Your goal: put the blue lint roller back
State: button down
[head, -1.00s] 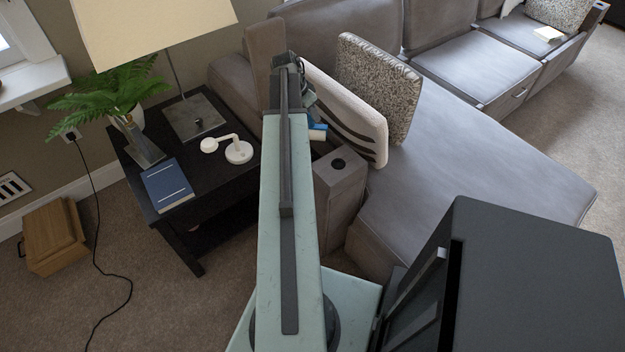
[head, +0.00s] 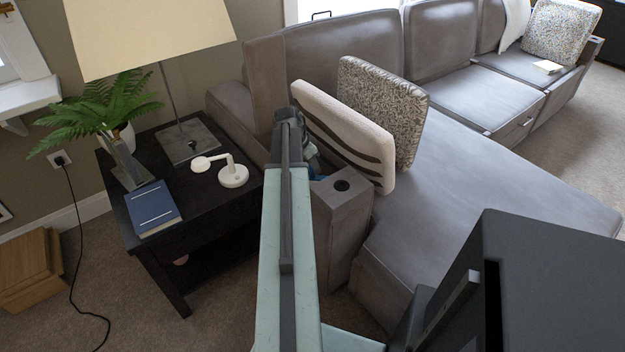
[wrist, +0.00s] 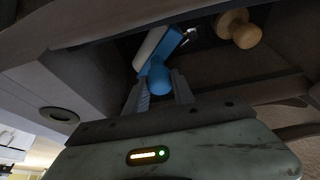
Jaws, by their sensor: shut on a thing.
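The blue lint roller (wrist: 160,72) has a blue handle and a white roll. My gripper (wrist: 158,92) is shut on its handle, with one finger on each side. In the wrist view the roller lies in front of a dark recess (wrist: 205,58) in the grey sofa arm; I cannot tell whether it touches anything there.
A wooden knob-shaped object (wrist: 238,29) is near the roller by the recess. The sofa arm has a round cup hole (head: 342,186). A striped cushion (head: 345,135) stands close by on the right.

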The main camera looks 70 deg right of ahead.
aim_at(312, 172)
notch_tip(312, 172, down, 4)
jog(key=b, duration=0.3)
jog(key=shift+b, duration=0.4)
jog(key=shift+r, duration=0.2)
jog(key=shift+f, duration=0.15)
jog(key=c, duration=1.1)
grip_release()
jog(key=shift+o, duration=0.2)
jog(key=p+v, duration=1.1)
jog(key=v, duration=0.1)
jog(key=shift+d, duration=0.1)
